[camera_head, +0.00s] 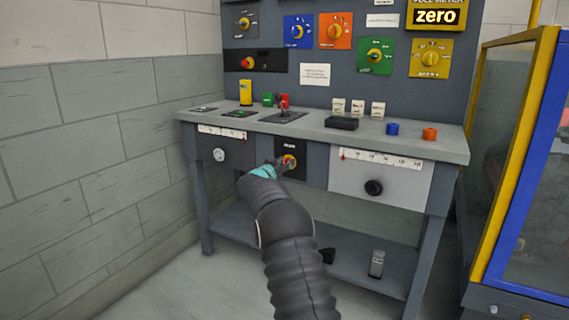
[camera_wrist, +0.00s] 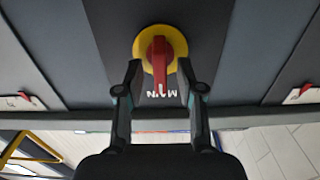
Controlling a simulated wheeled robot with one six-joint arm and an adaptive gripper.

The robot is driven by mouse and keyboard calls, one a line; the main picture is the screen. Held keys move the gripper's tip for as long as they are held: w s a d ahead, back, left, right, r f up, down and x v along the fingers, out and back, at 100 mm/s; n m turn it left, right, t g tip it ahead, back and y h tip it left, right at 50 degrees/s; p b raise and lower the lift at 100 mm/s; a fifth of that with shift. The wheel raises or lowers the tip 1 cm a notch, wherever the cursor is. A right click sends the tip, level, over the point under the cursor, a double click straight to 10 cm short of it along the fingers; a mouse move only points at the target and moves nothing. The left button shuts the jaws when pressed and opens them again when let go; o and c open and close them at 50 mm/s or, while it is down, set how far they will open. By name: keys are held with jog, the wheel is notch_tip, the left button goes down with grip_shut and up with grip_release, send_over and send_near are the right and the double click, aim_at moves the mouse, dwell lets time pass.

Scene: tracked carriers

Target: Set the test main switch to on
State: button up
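The main switch is a red handle (camera_wrist: 159,58) on a yellow disc (camera_wrist: 141,47), set in a dark panel on the bench front between two drawers. In the head view the switch (camera_head: 291,160) is partly covered by my gripper (camera_head: 281,166). White lettering, seen upside down and partly hidden by the handle, is beside the disc in the wrist view. There the handle points straight down the picture. My gripper (camera_wrist: 160,80) is open, with one fingertip on each side of the handle and a visible gap to both.
The grey bench top (camera_head: 400,145) overhangs the switch. A left drawer (camera_head: 232,154) and a right drawer with a black knob (camera_head: 374,187) flank it. A back panel holds several coloured dials, including an orange one (camera_head: 335,31). A yellow-and-blue framed case (camera_head: 515,150) stands at right.

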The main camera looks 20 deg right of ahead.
jog(key=shift+w+d, duration=0.1)
jog(key=shift+c, duration=0.2)
grip_shut()
jog(key=m, duration=0.3)
jog(key=shift+d+m, duration=0.15)
jog(key=shift+m, duration=0.25)
jog(key=shift+s+d+f+m+b, duration=0.2)
jog(key=shift+m+b, duration=0.95)
jog(key=shift+m, duration=1.2)
jog(key=shift+s+a+f+m+b, duration=0.2)
jog(key=shift+m+b, duration=0.95)
jog(key=shift+m, duration=1.15)
jog(key=shift+s+d+f+m+b, duration=0.1)
jog(key=shift+d+f+m+b, duration=0.2)
jog(key=shift+m+b, duration=1.45)
jog(key=shift+m+p, duration=0.55)
jog(key=shift+m, duration=0.15)
